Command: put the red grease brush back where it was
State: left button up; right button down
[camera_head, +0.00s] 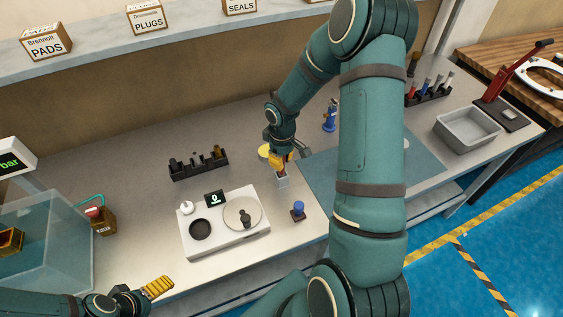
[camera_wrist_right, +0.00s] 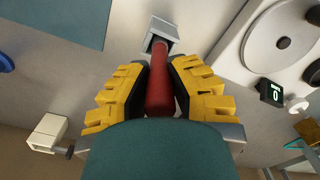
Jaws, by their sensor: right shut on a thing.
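My right gripper (camera_head: 284,162) has yellow fingers closed around the red grease brush (camera_wrist_right: 160,92). In the right wrist view the red handle lies between both fingers (camera_wrist_right: 160,88) and points toward a small grey square holder (camera_wrist_right: 162,27). The brush's far end is at the holder's dark opening; how deep it sits inside is hidden. In the head view the holder (camera_head: 282,181) stands right below the gripper, and the fingers hide most of the brush. My left gripper (camera_head: 158,287) is at the bottom left, away from the brush; its finger gap is unclear.
A white scale (camera_head: 222,240) stands left of the holder, with a small blue-topped item (camera_head: 298,210) nearby. A dark rack (camera_head: 198,164) is behind. A blue mat (camera_head: 330,170), grey bin (camera_head: 467,130) and tool rack (camera_head: 428,97) lie to the right.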

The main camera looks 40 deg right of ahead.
jog(key=shift+w+f, duration=0.1)
jog(key=shift+f, duration=0.5)
jog(key=shift+f, duration=0.1)
jog(key=c, duration=1)
grip_release()
jog(key=shift+r, duration=0.4)
notch_tip(320, 180, up, 12)
jog(key=shift+f+p, duration=0.25)
jog(key=shift+p, duration=0.1)
